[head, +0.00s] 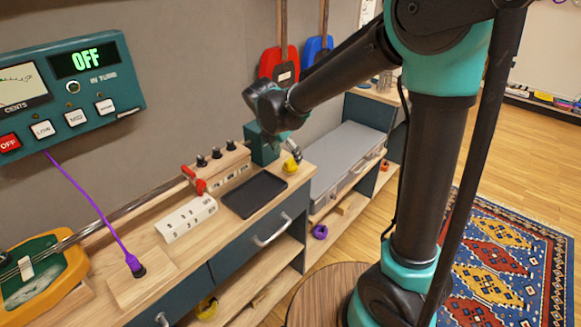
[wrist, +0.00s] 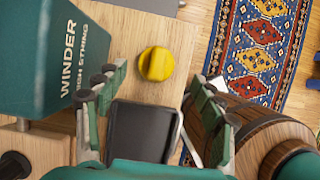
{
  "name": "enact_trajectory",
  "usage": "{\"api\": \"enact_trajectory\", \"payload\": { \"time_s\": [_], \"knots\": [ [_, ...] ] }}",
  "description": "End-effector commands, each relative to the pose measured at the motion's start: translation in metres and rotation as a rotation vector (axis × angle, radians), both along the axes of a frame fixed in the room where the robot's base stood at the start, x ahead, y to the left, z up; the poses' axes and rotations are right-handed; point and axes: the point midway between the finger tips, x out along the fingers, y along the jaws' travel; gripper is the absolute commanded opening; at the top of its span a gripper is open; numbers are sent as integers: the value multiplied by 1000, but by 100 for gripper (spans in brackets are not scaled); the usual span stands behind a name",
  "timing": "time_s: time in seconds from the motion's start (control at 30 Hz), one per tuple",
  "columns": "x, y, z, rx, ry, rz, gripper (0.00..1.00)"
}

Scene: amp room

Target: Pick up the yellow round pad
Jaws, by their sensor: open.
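The yellow round pad (wrist: 155,64) lies on the wooden bench top in the wrist view, beside the teal winder box. It has a raised ridge across its top. In the head view the pad (head: 291,166) sits near the bench's right end, just below my gripper (head: 293,150). In the wrist view my gripper (wrist: 160,88) is open and empty, with its fingers apart on either side. The pad shows beyond the fingertips, between their lines, and nothing covers it. I cannot tell the exact height of the fingers above it.
The teal winder box (wrist: 67,60) stands close to the left finger. A black tray (head: 254,194) lies next to the pad on the bench. A wooden block with black knobs (head: 217,164) and a white numbered block (head: 186,219) stand further left. A grey-topped cabinet (head: 347,152) adjoins at right.

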Motion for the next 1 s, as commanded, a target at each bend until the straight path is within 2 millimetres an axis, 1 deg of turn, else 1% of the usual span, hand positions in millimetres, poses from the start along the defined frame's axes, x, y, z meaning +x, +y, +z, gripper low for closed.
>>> {"api": "enact_trajectory", "payload": {
  "time_s": [0.17, 0.4, 0.5, 0.6, 0.8, 1.0],
  "knots": [
    [4, -2, -9, 0, 0, 0, 68],
    [16, -7, -40, 1, 0, -2, 68],
    [19, -9, -48, 0, 0, -1, 68],
    [20, -10, -52, 0, 0, 0, 68],
    [20, -10, -52, 0, 0, 0, 68],
    [20, -10, -52, 0, 0, 0, 44]
  ]
}}
